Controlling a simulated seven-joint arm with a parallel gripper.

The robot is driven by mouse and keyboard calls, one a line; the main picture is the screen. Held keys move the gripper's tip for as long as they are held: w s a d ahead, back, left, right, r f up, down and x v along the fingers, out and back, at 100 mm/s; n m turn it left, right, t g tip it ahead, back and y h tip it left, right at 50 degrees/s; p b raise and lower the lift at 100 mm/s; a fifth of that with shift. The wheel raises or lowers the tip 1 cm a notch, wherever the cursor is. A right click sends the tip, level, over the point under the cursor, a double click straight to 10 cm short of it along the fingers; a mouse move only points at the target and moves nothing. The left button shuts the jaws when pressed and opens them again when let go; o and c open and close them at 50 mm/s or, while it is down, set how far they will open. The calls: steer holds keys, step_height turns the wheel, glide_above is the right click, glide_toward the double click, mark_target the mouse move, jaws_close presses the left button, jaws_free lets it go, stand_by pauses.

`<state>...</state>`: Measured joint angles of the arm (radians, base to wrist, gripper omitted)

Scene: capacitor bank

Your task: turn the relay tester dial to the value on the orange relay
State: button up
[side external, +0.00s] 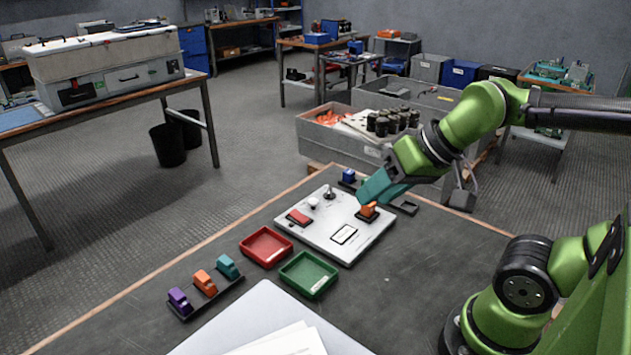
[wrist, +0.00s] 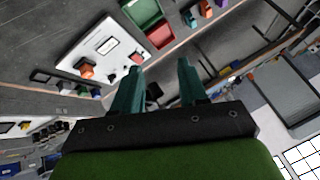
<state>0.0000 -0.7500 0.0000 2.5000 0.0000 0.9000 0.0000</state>
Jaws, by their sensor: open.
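The relay tester is a white panel (side external: 330,248) with a small display (side external: 344,235), a red part (side external: 299,217), a white-topped knob (side external: 312,203) and a dark upright knob (side external: 329,193). I cannot tell which knob is the dial. An orange relay (side external: 368,212) sits on the panel's right side; it also shows in the wrist view (wrist: 87,71). Another orange relay (side external: 204,284) stands in the front rack. No value is readable on either. My gripper (side external: 363,197) is over the panel's right side, close to the orange block. In the wrist view its teal fingers (wrist: 161,65) are apart and empty.
A red tray (side external: 266,262) and a green tray (side external: 309,292) lie in front of the panel. The front rack also holds a purple relay (side external: 179,300) and a teal relay (side external: 228,267). A blue relay (side external: 348,176) stands behind the panel. A grey laptop-like slab (side external: 235,315) lies at the front.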

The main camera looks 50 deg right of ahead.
stand_by(0.7)
steer(key=shift+o, duration=2)
steer(key=shift+w+d+f, duration=0.1)
steer(key=shift+d+f, duration=0.1)
steer(key=shift+f, duration=0.1)
steer(key=o, duration=0.7)
steer(key=w+d+m, duration=0.1)
steer(key=w+d+g, duration=0.1)
steer(key=w+d, duration=0.1)
steer(key=w+d+m+g+h, duration=0.1)
steer(key=w+d, duration=0.1)
steer(key=shift+w+f+m, duration=0.1)
steer(key=shift+f+m, duration=0.15)
steer(key=shift+m, duration=0.05)
steer(key=w+d+m+g+h, duration=0.1)
steer(key=w+d+m+g, duration=0.25)
steer(key=d+m, duration=0.35)
steer(key=w+d+m+g, duration=0.2)
steer(key=w+d+m, duration=0.25)
steer(key=d, duration=0.45)
steer(key=f, duration=0.9)
steer(key=shift+w+f, duration=0.25)
steer(key=shift+f, duration=0.05)
